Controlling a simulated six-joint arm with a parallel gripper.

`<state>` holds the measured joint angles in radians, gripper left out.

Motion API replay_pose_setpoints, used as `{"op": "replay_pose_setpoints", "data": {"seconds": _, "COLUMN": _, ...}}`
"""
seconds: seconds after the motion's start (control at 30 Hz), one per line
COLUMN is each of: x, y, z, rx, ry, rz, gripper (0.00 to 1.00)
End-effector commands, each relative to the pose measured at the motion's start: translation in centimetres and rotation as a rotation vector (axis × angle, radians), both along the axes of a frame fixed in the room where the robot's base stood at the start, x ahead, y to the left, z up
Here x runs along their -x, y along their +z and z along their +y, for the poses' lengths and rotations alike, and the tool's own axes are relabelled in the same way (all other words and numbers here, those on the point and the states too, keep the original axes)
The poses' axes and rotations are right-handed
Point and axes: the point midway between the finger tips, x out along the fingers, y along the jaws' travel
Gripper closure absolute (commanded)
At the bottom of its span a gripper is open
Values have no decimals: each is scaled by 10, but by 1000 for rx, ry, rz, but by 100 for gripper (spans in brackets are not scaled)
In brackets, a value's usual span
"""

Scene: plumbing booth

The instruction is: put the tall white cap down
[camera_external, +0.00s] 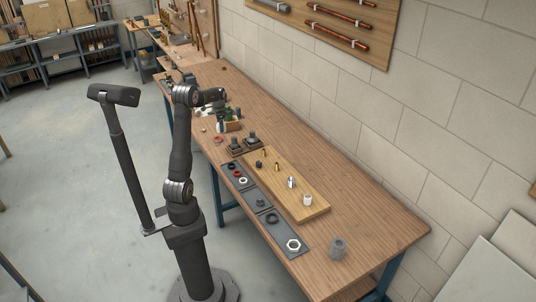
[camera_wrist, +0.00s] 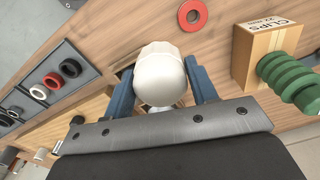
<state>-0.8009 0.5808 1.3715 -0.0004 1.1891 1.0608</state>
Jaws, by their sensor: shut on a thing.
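A white cap (camera_wrist: 160,72) with a rounded end sits between the two blue fingers of my gripper (camera_wrist: 158,90) in the wrist view. The fingers are shut on its sides. In the external view my gripper (camera_external: 208,111) is over the far half of the workbench (camera_external: 375,225), near a small box. The cap is too small there to make out clearly. I cannot tell how far it is above the bench top.
A box marked CLIPS (camera_wrist: 262,52) with a green ribbed piece (camera_wrist: 290,80) stands close at right. A red ring (camera_wrist: 192,14) lies beyond the cap. A grey tray (camera_wrist: 28,82) with rings is at left. A wooden board (camera_external: 300,185) holds several fittings. Bare wood lies around the red ring.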

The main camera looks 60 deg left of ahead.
Motion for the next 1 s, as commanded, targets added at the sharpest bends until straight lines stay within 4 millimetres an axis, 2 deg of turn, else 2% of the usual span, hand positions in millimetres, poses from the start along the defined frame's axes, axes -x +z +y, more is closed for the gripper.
{"op": "replay_pose_setpoints", "data": {"seconds": 0.17, "x": 13, "y": -21, "z": 29, "rx": 2, "ry": 5, "rz": 1, "gripper": 70}}
{"op": "replay_pose_setpoints", "data": {"seconds": 0.4, "x": 34, "y": -53, "z": 79, "rx": 1, "ry": 6, "rz": 1, "gripper": 70}}
{"op": "replay_pose_setpoints", "data": {"seconds": 0.5, "x": 40, "y": -63, "z": 93, "rx": 1, "ry": 4, "rz": 0, "gripper": 70}}
{"op": "replay_pose_setpoints", "data": {"seconds": 0.6, "x": 43, "y": -68, "z": 102, "rx": 0, "ry": 2, "rz": 0, "gripper": 70}}
{"op": "replay_pose_setpoints", "data": {"seconds": 0.77, "x": 45, "y": -76, "z": 105, "rx": 2, "ry": 0, "rz": 1, "gripper": 70}}
{"op": "replay_pose_setpoints", "data": {"seconds": 1.0, "x": 45, "y": -109, "z": 104, "rx": 2, "ry": 1, "rz": 1, "gripper": 70}}
